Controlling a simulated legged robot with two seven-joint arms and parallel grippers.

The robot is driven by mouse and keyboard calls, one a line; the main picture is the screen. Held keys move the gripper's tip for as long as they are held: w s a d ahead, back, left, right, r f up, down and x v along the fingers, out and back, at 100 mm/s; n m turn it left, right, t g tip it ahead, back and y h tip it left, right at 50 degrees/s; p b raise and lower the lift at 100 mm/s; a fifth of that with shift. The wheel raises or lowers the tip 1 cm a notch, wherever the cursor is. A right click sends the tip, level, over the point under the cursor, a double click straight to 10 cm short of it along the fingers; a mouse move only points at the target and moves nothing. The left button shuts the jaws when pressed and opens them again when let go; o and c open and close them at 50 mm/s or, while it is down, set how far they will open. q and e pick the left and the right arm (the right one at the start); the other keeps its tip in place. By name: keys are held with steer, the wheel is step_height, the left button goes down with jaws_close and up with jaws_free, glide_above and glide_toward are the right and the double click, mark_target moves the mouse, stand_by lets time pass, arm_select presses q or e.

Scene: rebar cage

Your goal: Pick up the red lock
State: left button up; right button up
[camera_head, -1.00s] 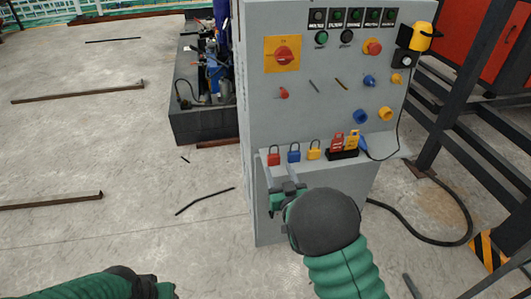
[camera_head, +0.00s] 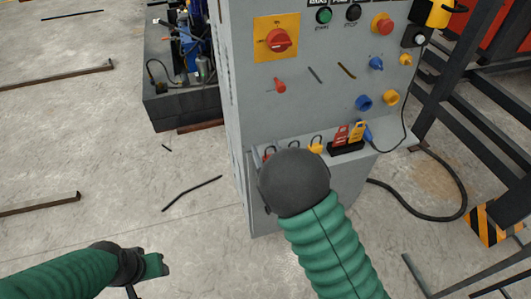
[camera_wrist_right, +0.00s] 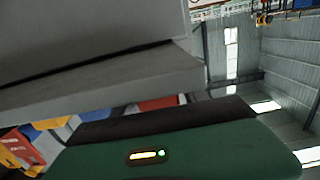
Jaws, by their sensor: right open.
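The red lock (camera_head: 268,153) stands on the ledge of the grey control panel, at the left end of the row of locks. In the head view it is mostly hidden behind my right wrist. My right gripper (camera_head: 257,178) is at the ledge beside the red lock, largely hidden by its own black wrist; it is open. In the right wrist view a red shape (camera_wrist_right: 158,103), probably the red lock, shows just beyond my green gripper body. Whether the fingers are around it cannot be seen. My left gripper (camera_head: 155,266) is low at the left, away from the panel.
A yellow lock (camera_head: 316,147) and a black holder (camera_head: 346,148) with red and yellow tags stand further right on the ledge. Knobs and buttons stick out of the panel (camera_head: 320,110) above. A black cable and dark steel frame are at the right. The floor at left is mostly open.

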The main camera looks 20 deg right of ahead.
steer(key=shift+s+d+r, duration=0.1)
steer(key=shift+s+r, duration=0.05)
steer(key=shift+s, duration=0.1)
steer(key=shift+c, duration=1.3)
steer(key=shift+w+f, duration=0.2)
steer(key=shift+f, duration=0.05)
steer(key=c, duration=0.5)
jaws_close()
arm_select(q)
steer(key=shift+s, duration=0.2)
steer(key=shift+d+r, duration=0.1)
arm_select(e)
steer(key=shift+r, duration=0.15)
